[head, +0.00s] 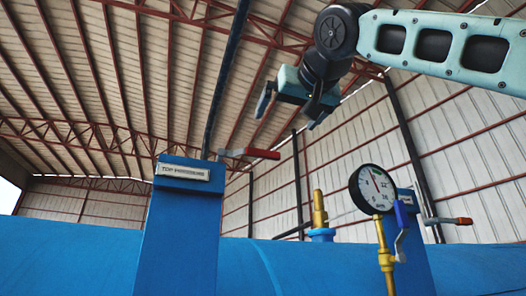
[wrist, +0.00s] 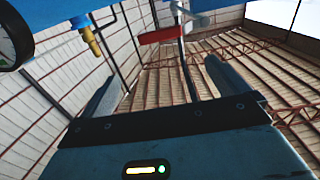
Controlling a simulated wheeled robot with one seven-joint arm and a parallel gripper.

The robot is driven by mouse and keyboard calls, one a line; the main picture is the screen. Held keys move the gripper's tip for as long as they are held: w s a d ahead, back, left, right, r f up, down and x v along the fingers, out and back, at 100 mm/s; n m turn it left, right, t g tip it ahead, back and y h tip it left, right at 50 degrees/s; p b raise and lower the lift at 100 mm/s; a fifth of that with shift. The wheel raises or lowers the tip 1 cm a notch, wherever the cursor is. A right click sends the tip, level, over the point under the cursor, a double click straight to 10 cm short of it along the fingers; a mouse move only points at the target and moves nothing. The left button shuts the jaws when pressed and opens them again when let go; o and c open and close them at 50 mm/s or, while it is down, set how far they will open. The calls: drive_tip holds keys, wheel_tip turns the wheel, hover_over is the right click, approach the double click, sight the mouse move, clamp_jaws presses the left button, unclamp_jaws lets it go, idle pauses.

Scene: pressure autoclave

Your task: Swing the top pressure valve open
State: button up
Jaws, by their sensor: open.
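The top pressure valve is a lever with a red handle (head: 250,153), on a blue post (head: 185,225) whose label plate (head: 183,172) reads "TOP" and a blurred word. The handle points right, roughly level. My gripper (head: 290,110) is open and empty, above and a little right of the handle in the head view, apart from it.
A round pressure gauge (head: 373,188) and a brass fitting (head: 319,208) stand right of the post. The large blue vessel (head: 75,245) fills the bottom. Air around my gripper looks clear.

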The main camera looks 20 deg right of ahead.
sight(264, 150)
drive_tip(key=shift+w+a+p, duration=0.1)
drive_tip(key=shift+w+p, duration=3.3)
drive_tip(key=shift+w, duration=4.7)
drive_tip(key=shift+c, duration=0.3)
